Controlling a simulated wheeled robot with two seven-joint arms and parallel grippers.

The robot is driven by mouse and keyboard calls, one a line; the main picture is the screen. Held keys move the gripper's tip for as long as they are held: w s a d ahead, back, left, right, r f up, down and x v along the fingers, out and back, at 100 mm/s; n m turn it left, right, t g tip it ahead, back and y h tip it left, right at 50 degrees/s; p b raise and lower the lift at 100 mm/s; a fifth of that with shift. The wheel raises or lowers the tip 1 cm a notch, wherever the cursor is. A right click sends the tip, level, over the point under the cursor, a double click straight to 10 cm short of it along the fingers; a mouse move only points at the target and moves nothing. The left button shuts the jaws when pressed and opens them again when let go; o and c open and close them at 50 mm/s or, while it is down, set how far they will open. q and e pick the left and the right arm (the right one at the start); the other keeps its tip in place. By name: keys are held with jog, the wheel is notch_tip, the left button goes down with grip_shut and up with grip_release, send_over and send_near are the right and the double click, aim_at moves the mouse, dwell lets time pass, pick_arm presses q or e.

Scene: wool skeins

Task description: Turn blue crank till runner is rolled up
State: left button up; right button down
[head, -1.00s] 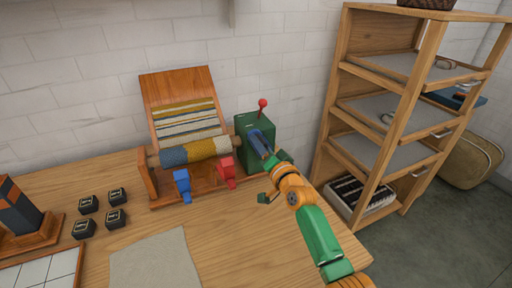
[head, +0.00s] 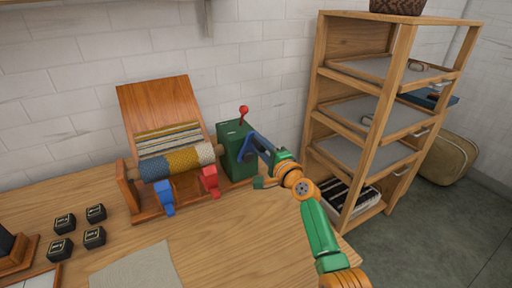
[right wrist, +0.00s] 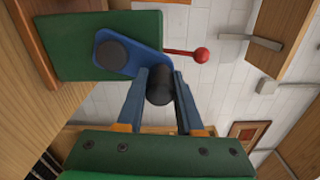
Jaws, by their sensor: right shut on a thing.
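The blue crank (right wrist: 128,52) sits on the side of a green box (head: 234,165). Its black handle (right wrist: 160,88) lies between the fingers of my right gripper (right wrist: 160,92), which is shut on it; the right gripper also shows in the head view (head: 257,145). The runner (head: 185,161) is wound on a wooden roller in blue, yellow and grey. Its striped free part (head: 168,138) still lies on the lower part of the sloping wooden board (head: 158,103), with the upper board bare. My left gripper is out of view.
A red-knobbed lever (head: 243,111) stands on the green box. A blue clamp (head: 164,196) and a red clamp (head: 209,180) are in front of the roller. Several black blocks (head: 64,222) lie at left. A wooden shelf (head: 320,110) stands at right.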

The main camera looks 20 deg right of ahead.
jog(key=shift+d+f+m, duration=0.3)
jog(key=shift+m, duration=0.3)
jog(key=c, duration=0.5)
grip_release()
jog(key=shift+c, duration=0.2)
jog(key=shift+d+r, duration=0.1)
jog(key=shift+s, duration=0.4)
jog(key=s+d+p, duration=0.1)
jog(key=s, duration=0.5)
jog(key=shift+d+p, duration=0.15)
jog(key=shift+p, duration=0.2)
